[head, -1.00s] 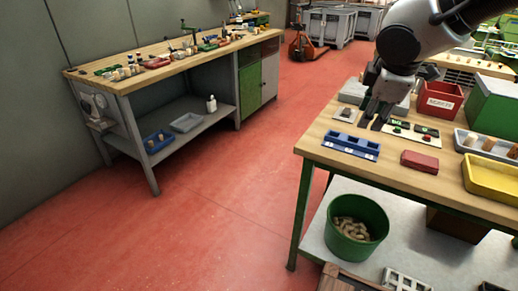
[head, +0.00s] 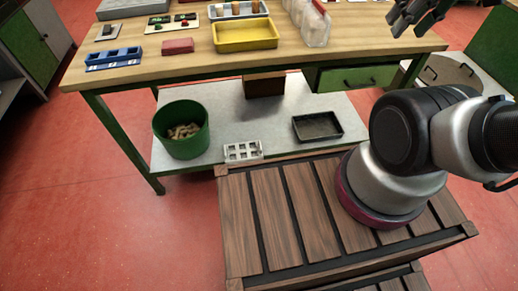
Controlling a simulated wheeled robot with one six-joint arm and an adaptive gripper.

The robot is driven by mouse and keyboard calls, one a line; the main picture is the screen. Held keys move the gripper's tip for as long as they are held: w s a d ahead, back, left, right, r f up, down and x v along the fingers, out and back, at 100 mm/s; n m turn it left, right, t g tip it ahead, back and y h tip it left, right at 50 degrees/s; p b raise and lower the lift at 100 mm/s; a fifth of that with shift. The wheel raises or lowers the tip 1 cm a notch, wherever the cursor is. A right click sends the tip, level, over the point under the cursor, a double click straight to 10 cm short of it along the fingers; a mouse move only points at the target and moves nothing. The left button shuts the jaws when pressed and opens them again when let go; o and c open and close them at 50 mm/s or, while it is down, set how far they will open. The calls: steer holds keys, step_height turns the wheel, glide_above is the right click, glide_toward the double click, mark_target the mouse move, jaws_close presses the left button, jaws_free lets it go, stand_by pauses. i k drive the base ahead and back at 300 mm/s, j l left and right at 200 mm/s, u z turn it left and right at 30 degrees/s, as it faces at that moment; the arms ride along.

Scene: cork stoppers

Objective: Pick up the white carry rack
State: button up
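The white carry rack (head: 243,151) is a small pale block with several square openings. It sits at the front edge of the lower shelf (head: 225,100) of the workbench, right of a green bucket. No part of it appears covered. My gripper (head: 412,22) is at the top right of the head view, above the right end of the bench and well away from the rack. Its dark fingers look spread apart with nothing between them, though the top edge cuts the gripper off.
The green bucket (head: 181,130) holds corks. A dark tray (head: 317,126) and a brown box (head: 264,84) are also on the shelf. The bench top (head: 200,67) overhangs it, carrying a yellow tray (head: 243,35) and a blue holder (head: 114,58). Shelf between rack and dark tray is clear.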

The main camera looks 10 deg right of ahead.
mark_target(249, 151)
steer(key=l, duration=0.8)
steer(key=l+u, duration=0.15)
steer(key=l, duration=0.65)
steer(key=k+l, duration=0.1)
steer(key=l, duration=0.75)
steer(key=u, duration=0.35)
steer(key=l+u, duration=0.15)
steer(key=u, duration=0.55)
steer(key=k, duration=0.05)
